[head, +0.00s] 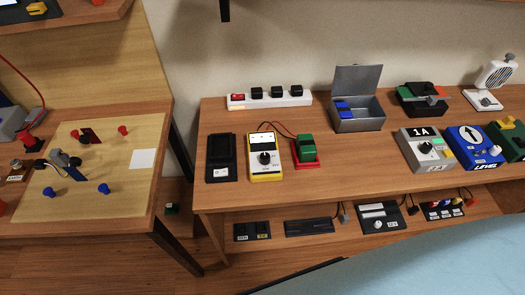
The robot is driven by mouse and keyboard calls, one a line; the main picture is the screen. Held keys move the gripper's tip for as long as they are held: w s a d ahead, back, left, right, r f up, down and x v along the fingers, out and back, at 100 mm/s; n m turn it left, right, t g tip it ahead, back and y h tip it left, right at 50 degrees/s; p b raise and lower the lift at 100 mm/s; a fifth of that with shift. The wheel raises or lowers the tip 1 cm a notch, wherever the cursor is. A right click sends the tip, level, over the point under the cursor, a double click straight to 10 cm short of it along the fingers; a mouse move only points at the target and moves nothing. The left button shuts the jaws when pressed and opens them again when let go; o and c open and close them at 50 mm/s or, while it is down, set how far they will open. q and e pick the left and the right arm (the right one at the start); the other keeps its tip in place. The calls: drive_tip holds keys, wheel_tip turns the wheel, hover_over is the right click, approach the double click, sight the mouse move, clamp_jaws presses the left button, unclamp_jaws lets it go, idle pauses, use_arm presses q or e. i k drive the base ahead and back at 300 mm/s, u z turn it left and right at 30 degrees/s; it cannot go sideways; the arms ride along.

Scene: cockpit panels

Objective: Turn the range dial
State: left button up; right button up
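A yellow-framed meter (266,157) with a white face lies near the left end of the right-hand table. A black round dial (264,157) sits at the middle of its face, below a light display strip. I take this to be the range dial; its exact pointer direction is too small to read. Neither of my grippers shows in the head view, and nothing touches the meter.
A black device (222,158) lies left of the meter, and a green block on a red base (306,150) stands right, with wires. A white power strip (270,97) and an open grey metal box (358,105) stand behind. The table front before the meter is clear.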

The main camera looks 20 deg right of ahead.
sight(265, 156)
drive_tip(key=k, duration=1)
drive_tip(key=u, duration=1.1)
drive_tip(key=i, duration=1.6)
drive_tip(key=z, duration=1.7)
